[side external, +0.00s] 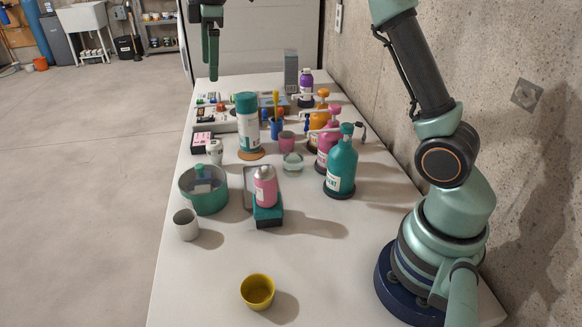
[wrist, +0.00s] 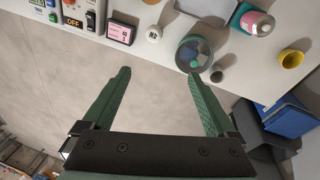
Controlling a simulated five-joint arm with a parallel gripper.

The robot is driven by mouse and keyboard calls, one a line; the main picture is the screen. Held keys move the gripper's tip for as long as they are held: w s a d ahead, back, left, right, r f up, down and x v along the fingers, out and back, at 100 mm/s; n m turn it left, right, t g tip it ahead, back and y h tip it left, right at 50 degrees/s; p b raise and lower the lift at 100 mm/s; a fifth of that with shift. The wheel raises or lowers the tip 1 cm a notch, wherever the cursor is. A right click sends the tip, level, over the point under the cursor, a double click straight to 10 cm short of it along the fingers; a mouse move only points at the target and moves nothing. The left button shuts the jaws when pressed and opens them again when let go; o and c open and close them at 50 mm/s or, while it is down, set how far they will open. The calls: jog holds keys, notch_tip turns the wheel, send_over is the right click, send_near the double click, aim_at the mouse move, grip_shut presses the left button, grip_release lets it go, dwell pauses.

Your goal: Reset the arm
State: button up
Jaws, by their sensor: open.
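My gripper (wrist: 159,73) is open and empty in the wrist view, its two green fingers spread wide with only bare floor between them. In the side external view my gripper (side external: 211,60) hangs high at the top, near the far left edge of the table (side external: 215,280), pointing down. It touches nothing that I can see. My arm rises from its base at the right of the table; its upper part runs out of the picture.
A concrete wall (side external: 520,150) bounds the right. Floor (side external: 90,170) lies clear at left.

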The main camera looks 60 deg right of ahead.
jog(key=s+a+r+m+t, duration=0.2)
jog(key=s+m, duration=0.4)
jog(key=s, duration=0.7)
jog(key=s+f+m+t, duration=0.1)
jog(key=s+f+m, duration=0.4)
jog(key=s, duration=0.6)
notch_tip(320, 180, down, 2)
jog(key=shift+s+a+m, duration=0.2)
jog(key=shift+a+m, duration=0.05)
jog(key=shift+m, duration=0.05)
